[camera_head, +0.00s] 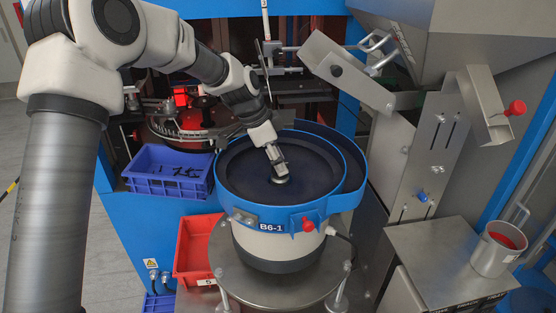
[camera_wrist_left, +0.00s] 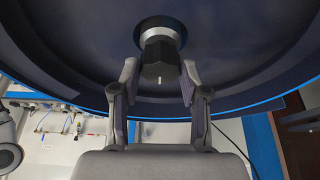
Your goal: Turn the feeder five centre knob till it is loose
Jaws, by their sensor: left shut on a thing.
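The feeder bowl (camera_head: 238,197) is blue with a dark inside and sits on a pale drum labelled B6-1. Its centre knob (camera_head: 280,180) is at the middle of the bowl floor; in the left wrist view the knob (camera_wrist_left: 159,58) is black and faceted, with a white mark and a silver collar. My left gripper (camera_head: 277,164) reaches down into the bowl onto the knob. In the left wrist view its fingers (camera_wrist_left: 159,70) stand on both sides of the knob, shut on it. The knob's threads are hidden. My right gripper is not in view.
A blue bin (camera_head: 168,188) with dark parts and a red bin (camera_head: 186,247) stand left of the bowl. A steel chute (camera_head: 335,68) and hopper stand behind right. A metal cup (camera_head: 497,252) stands on the right-hand shelf. The bowl's raised rim surrounds my gripper.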

